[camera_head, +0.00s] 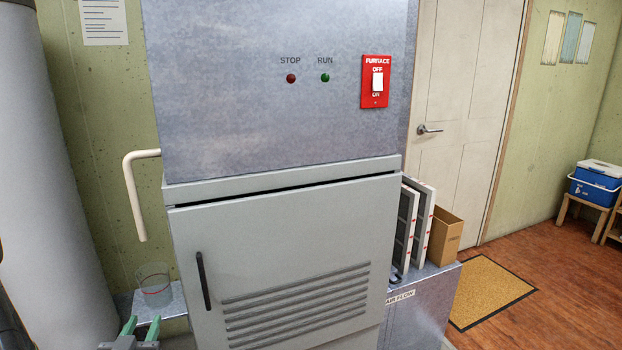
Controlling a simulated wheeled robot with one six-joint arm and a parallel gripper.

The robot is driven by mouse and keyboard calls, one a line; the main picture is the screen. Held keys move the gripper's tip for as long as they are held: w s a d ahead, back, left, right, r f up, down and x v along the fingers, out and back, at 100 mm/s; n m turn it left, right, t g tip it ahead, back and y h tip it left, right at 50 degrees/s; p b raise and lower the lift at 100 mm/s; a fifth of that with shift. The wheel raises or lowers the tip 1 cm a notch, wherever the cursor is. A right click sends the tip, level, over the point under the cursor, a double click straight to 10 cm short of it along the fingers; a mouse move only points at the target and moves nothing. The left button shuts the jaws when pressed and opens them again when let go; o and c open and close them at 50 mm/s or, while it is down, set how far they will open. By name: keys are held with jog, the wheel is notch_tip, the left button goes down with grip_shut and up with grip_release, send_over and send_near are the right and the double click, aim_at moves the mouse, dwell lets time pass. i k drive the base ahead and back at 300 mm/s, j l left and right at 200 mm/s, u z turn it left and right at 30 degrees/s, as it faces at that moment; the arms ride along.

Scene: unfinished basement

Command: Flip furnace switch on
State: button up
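The furnace switch (377,81) is a white rocker on a red plate (370,103) at the upper right of the grey furnace front (250,110). The plate reads FURNACE, with OFF above the rocker and ON below it. I cannot tell clearly which way the rocker is tipped. To its left are a dark red STOP lamp (291,78) and a green RUN lamp (325,77); neither shows a clear glow. My gripper (141,327) shows at the bottom left edge, its two green fingertips apart with nothing between them. It is low and far left of the switch.
A cream pipe (135,195) bends down left of the furnace, above a clear bucket (154,284). The lower furnace door (290,240) has a black handle (203,281). Filters (412,225) and a cardboard box (445,232) stand at right. The space before the switch is clear.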

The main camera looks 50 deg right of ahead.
aim_at(378, 82)
jog(key=k+l+z, duration=0.35)
jog(key=i+j+z, duration=0.1)
jog(key=z, duration=0.35)
jog(key=j+z, duration=0.15)
jog(key=z, duration=0.3)
jog(key=i+j+z, duration=0.1)
jog(key=z, duration=0.35)
jog(key=j+z, duration=0.25)
jog(key=z, duration=0.2)
